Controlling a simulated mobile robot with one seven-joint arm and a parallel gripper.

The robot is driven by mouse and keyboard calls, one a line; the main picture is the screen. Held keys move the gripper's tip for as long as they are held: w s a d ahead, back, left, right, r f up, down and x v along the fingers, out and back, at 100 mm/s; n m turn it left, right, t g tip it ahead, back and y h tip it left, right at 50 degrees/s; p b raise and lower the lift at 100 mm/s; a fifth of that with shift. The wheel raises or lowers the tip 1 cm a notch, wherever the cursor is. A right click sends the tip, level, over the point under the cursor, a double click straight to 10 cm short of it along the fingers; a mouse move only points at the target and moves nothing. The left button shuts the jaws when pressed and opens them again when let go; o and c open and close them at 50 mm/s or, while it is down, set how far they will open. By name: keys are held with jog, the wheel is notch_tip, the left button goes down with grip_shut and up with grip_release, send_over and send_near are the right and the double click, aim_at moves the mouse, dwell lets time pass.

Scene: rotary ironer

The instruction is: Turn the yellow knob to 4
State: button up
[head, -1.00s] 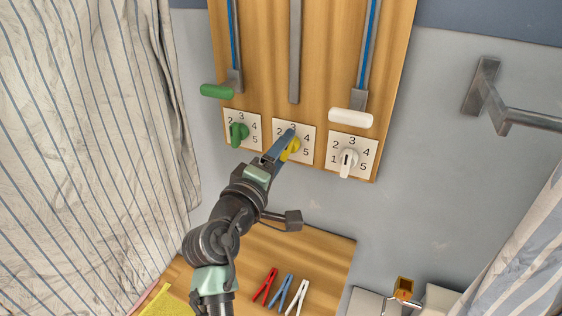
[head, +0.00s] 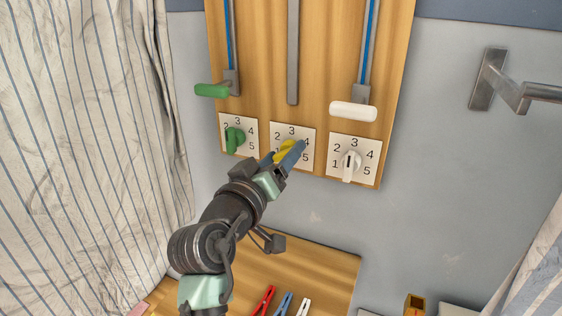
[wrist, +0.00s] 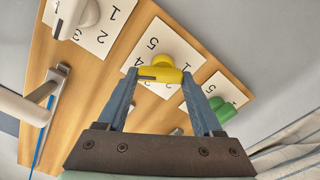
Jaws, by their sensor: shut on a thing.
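The yellow knob (head: 283,151) is the middle of the three dials on the wooden board, on a white plate numbered up to 5. My gripper (head: 292,152) is shut on it from the lower left in the head view, its blue fingers covering part of the knob and plate. In the wrist view, the yellow knob (wrist: 162,75) sits between the two fingertips of my gripper (wrist: 160,78). A dark mark shows on the left end of its bar there, on the side of the 4. Whether it lines up exactly with the 4 cannot be told.
A green knob (head: 235,140) is to the left and a white knob (head: 350,165) to the right, both close. Above hang a green-handled lever (head: 212,90) and a white-handled lever (head: 353,111). Several clothes pegs (head: 284,304) lie below. Striped cloth (head: 80,150) hangs at left.

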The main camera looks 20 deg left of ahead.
jog(key=shift+f, duration=0.1)
dwell(0.3)
jog(key=o, duration=1.4)
jog(key=shift+c, duration=0.2)
jog(key=s, duration=1.3)
jog(key=shift+a, duration=0.2)
